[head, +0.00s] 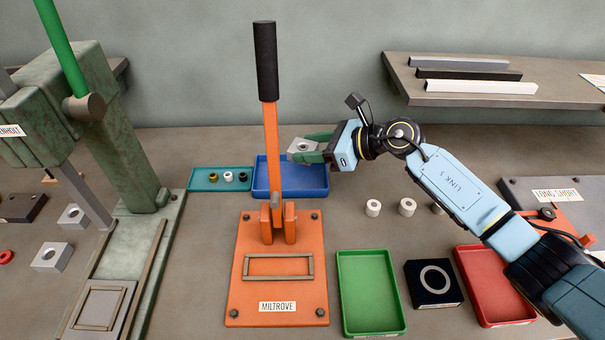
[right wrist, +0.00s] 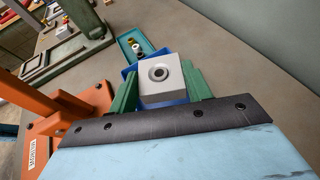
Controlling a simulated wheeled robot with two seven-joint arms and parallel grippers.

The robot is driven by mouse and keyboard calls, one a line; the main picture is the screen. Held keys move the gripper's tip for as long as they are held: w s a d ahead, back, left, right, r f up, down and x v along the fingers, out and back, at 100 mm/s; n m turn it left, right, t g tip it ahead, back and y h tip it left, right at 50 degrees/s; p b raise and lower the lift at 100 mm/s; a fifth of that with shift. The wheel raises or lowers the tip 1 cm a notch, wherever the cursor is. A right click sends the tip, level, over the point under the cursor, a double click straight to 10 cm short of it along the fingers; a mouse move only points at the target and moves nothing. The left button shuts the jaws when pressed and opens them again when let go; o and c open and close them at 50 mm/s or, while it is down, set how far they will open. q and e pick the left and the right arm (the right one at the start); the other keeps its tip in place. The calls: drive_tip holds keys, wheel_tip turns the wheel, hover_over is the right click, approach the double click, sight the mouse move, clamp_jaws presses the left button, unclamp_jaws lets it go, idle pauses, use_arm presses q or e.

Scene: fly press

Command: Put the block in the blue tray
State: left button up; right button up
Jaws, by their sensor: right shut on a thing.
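A light grey block (head: 302,147) with a round hole in its top is held between the green fingers of my right gripper (head: 318,147). In the right wrist view the block (right wrist: 161,79) sits between both fingers (right wrist: 160,90). The blue tray (head: 305,184) lies on the bench behind the orange press, and the press lever hides part of it. The block appears above the tray's back edge in the head view. In the right wrist view the tray (right wrist: 180,101) shows behind and below the block. My left gripper is not in view.
The orange press (head: 270,300) with its tall upright lever (head: 271,140) stands just in front of the blue tray. A teal tray (head: 205,184) with small rings adjoins it on the left. Green (head: 370,290) and red (head: 485,275) trays lie in front. White rings (head: 373,208) stand right.

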sight(310, 180)
wheel_tip(310, 180, down, 7)
drive_tip(key=shift+r+b, duration=0.15)
drive_tip(key=shift+b, duration=0.3)
drive_tip(key=o, duration=0.8)
drive_tip(key=shift+f, duration=0.2)
drive_tip(key=shift+r, duration=0.1)
